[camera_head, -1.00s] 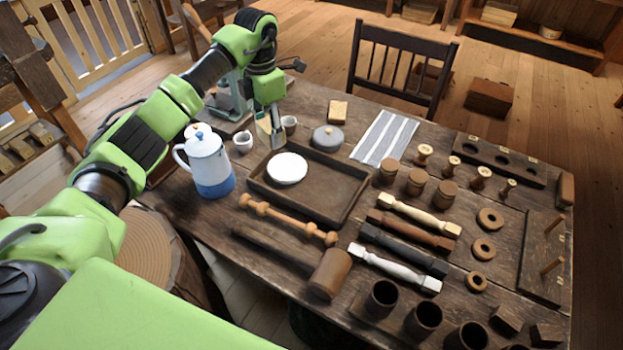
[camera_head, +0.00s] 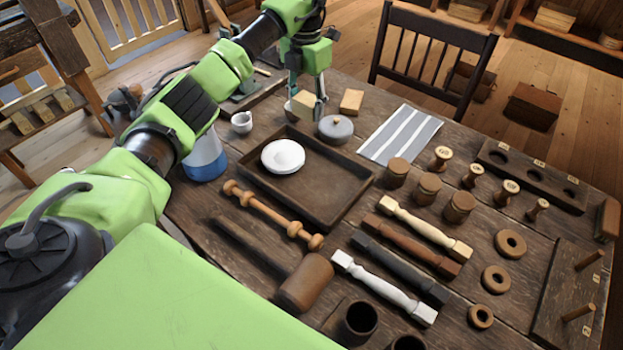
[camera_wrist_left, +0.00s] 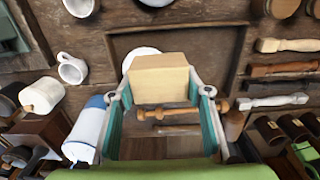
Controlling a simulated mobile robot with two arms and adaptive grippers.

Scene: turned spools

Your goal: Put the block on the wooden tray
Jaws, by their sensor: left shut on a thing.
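The block (camera_head: 303,104) is pale wood and box-shaped. My left gripper (camera_head: 308,110) is shut on it, with a finger on either side in the wrist view (camera_wrist_left: 160,92). The block (camera_wrist_left: 160,80) hides part of the scene below it there. The wooden tray (camera_head: 325,192) is dark, shallow and rectangular, and lies on the table in front of the gripper. A round white plate (camera_head: 283,156) sits in its back left part. In the head view the block shows beyond the tray's back edge.
The tray's right part is bare. Turned spindles and a mallet (camera_head: 305,281) lie in front.

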